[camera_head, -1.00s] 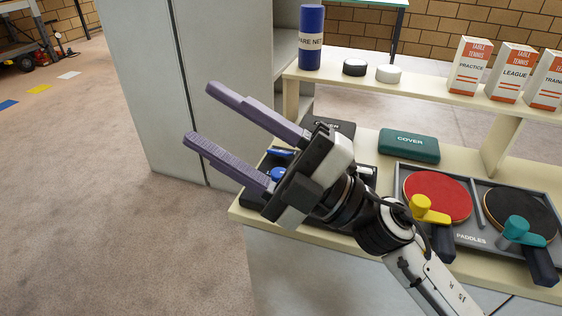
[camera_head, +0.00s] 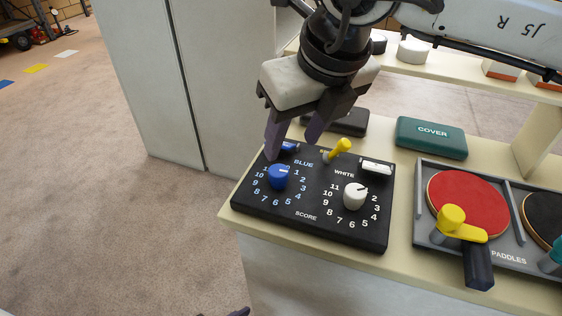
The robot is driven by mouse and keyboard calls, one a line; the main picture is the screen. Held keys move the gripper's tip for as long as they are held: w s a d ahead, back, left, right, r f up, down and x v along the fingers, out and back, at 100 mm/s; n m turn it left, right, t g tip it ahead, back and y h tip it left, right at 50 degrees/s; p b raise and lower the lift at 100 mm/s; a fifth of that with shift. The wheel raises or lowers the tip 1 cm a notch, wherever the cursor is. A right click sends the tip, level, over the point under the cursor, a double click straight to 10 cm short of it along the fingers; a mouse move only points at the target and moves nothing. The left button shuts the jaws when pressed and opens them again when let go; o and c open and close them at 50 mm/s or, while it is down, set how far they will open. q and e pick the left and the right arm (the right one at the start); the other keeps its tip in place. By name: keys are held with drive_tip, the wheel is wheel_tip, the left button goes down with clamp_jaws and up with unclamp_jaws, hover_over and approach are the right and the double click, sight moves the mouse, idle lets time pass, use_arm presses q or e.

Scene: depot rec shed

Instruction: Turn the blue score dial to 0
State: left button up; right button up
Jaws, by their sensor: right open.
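The blue score dial (camera_head: 278,177) is a round blue knob on the left half of the black score box (camera_head: 318,233), with printed numbers around it. The numbers at its top are hidden, and I cannot tell for certain where its pointer aims. My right gripper (camera_head: 291,148) comes down from above, with its purple fingers open. In the picture its fingertips lie just above and behind the blue dial, apart from it. A small dark purple tip at the bottom edge looks like my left gripper (camera_head: 239,312); the rest is out of view.
A white dial (camera_head: 354,196) and a yellow lever (camera_head: 338,149) are on the same box. A dark case and a green COVER case (camera_head: 432,137) lie behind. A paddle tray (camera_head: 426,221) with a red paddle (camera_head: 467,203) stands right. A grey cabinet (camera_head: 153,90) stands behind left.

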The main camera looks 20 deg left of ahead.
sight(279, 171)
drive_tip(key=x, duration=0.9)
drive_tip(key=shift+a+f, duration=0.2)
drive_tip(key=shift+f, duration=0.1)
drive_tip(key=c, duration=1)
